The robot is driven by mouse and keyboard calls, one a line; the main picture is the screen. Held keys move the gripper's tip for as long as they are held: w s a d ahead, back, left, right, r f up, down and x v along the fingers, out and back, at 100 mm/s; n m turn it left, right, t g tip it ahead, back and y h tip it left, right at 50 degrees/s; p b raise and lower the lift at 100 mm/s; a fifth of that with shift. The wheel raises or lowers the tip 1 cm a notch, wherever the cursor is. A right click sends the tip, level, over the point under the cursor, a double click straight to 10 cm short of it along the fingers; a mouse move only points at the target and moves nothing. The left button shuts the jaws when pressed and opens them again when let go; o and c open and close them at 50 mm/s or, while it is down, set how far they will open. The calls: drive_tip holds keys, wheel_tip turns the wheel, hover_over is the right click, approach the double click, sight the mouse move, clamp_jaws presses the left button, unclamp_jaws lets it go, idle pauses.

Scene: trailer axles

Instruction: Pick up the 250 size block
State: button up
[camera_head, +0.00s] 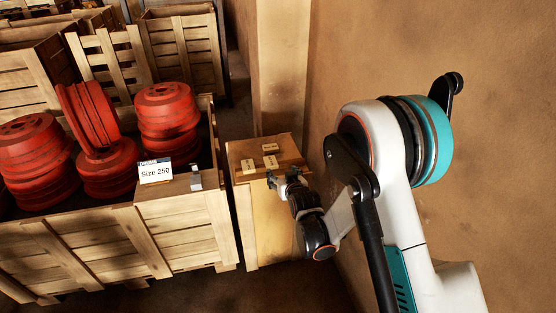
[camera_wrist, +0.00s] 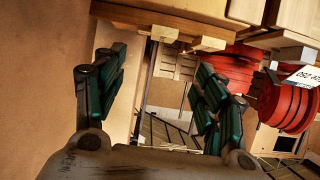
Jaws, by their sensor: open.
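Several small pale wooden blocks lie on a wooden box (camera_head: 262,222) in the head view: one at the left (camera_head: 248,165), one at the back (camera_head: 270,147) and one nearer my gripper (camera_head: 271,162). They carry dark markings too small to read, so I cannot tell which is the 250 block. My gripper (camera_head: 276,180) is open at the box's front right edge, close to the near block. In the wrist view, which looks upside down, my gripper (camera_wrist: 160,88) has its fingers apart with nothing between them. Two pale blocks (camera_wrist: 165,33) (camera_wrist: 207,43) show beyond the fingertips.
Left of the box stands a wooden crate (camera_head: 180,245) of red wheel-like parts (camera_head: 167,110). A white "Size 250" sign (camera_head: 155,171) and a small grey block (camera_head: 196,182) are on its front rim. More crates stand behind. A brown wall (camera_head: 480,60) is close on the right.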

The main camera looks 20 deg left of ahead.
drive_tip(key=a+f, duration=0.1)
drive_tip(key=f, duration=0.1)
drive_tip(key=b, duration=0.2)
approach(272, 165)
wheel_tip(272, 165, down, 2)
drive_tip(key=w+a, duration=0.1)
drive_tip(key=w, duration=0.1)
drive_tip(key=shift+r+b+x, duration=0.2)
drive_tip(key=shift+b+x, duration=0.6)
drive_tip(key=shift+x, duration=0.75)
drive_tip(key=shift+r+b+x, duration=0.25)
drive_tip(key=shift+b+x, duration=0.5)
drive_tip(key=shift+x, duration=0.8)
drive_tip(key=shift+w+a, duration=0.1)
drive_tip(key=shift+a, duration=0.05)
drive_tip(key=c, duration=1.1)
